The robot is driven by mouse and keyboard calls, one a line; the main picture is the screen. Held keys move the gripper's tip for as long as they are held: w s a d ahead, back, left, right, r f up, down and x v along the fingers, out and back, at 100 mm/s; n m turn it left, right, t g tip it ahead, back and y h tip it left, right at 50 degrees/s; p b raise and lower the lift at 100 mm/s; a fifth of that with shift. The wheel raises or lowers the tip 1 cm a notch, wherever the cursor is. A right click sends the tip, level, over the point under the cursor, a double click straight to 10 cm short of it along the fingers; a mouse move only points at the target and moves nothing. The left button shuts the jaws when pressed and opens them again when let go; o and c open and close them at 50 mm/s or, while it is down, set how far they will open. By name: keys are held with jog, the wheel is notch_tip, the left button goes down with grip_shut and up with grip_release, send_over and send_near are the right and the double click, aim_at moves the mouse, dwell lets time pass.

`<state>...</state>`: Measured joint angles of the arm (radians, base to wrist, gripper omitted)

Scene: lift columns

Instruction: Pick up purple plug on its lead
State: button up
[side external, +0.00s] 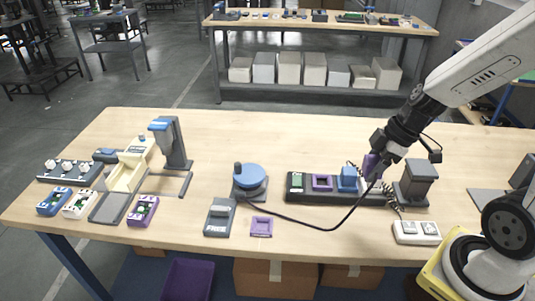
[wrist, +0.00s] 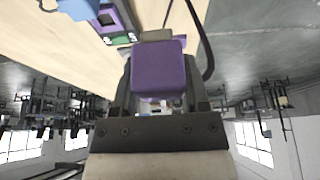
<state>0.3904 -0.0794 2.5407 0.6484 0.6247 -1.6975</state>
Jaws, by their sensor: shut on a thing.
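My gripper (side external: 376,158) is shut on the purple plug (side external: 369,166), above the right part of a dark socket strip (side external: 292,196). In the wrist view the purple plug (wrist: 158,70) fills the space between the fingers of my gripper (wrist: 158,88). A black lead (side external: 320,227) runs from near the blue round knob unit in a low curve up to the plug; it also shows in the wrist view (wrist: 206,45). I cannot tell how far the plug is above the strip.
The strip holds a green block (side external: 297,181), a purple square socket (side external: 322,183) and a blue plug (side external: 348,180). A dark grey post (side external: 418,182) with a coiled cord stands close right. The blue knob unit (side external: 250,178) stands left. A white switch box (side external: 416,232) lies in front.

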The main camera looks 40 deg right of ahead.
aim_at(367, 159)
jog(key=shift+r, duration=2.5)
dwell(0.9)
jog(key=shift+w+a, duration=0.1)
jog(key=shift+a, duration=0.05)
